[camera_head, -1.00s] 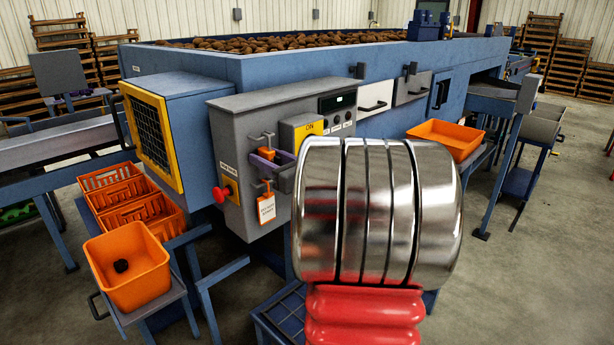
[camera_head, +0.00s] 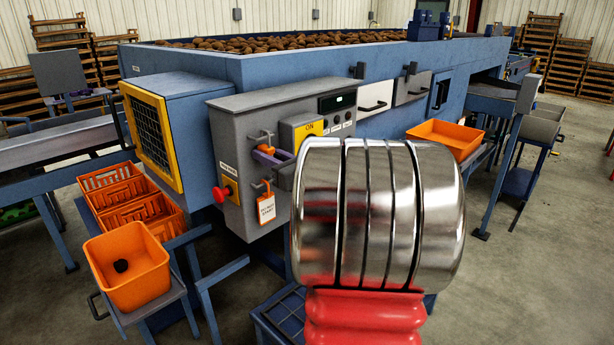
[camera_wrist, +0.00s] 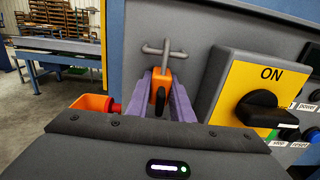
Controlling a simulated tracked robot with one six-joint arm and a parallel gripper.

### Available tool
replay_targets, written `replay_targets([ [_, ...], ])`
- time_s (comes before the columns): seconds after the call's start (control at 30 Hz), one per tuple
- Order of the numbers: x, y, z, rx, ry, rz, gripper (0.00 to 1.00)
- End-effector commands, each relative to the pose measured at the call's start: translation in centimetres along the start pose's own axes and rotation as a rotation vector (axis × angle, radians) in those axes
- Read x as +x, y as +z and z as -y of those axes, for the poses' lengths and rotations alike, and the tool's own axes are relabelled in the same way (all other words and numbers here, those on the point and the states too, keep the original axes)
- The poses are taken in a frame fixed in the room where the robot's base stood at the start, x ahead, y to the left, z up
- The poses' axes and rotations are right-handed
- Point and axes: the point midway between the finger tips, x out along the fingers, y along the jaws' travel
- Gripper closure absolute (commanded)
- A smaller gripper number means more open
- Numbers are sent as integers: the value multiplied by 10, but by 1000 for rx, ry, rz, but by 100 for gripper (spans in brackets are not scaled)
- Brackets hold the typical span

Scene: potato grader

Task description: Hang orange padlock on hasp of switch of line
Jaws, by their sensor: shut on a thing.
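The orange padlock (camera_wrist: 161,88) is between the purple fingers of my gripper (camera_wrist: 172,100), directly below a grey cross-shaped peg (camera_wrist: 163,48) on the cabinet front. I cannot tell whether its shackle is around the peg. In the head view my gripper (camera_head: 272,157) is shut on the padlock (camera_head: 266,149), mostly hidden by the fingers.
A white, orange-edged tag (camera_head: 266,209) hangs from a lower peg. A red button (camera_head: 221,194) is on the cabinet's left side. An orange bin (camera_head: 128,268) stands lower left, with orange crates (camera_head: 140,212) behind. The potato hopper (camera_head: 200,62) is behind the cabinet.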

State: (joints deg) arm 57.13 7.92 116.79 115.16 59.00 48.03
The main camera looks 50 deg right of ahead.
Motion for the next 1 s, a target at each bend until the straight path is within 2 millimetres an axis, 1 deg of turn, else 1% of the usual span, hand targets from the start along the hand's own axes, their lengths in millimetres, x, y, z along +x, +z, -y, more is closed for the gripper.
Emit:
replay_targets([
  [0.43,0,13,0,0,-1,2,100],
  [0.8,-1,14,1,0,-2,2,100],
  [1.0,-8,14,1,0,-4,1,100],
])
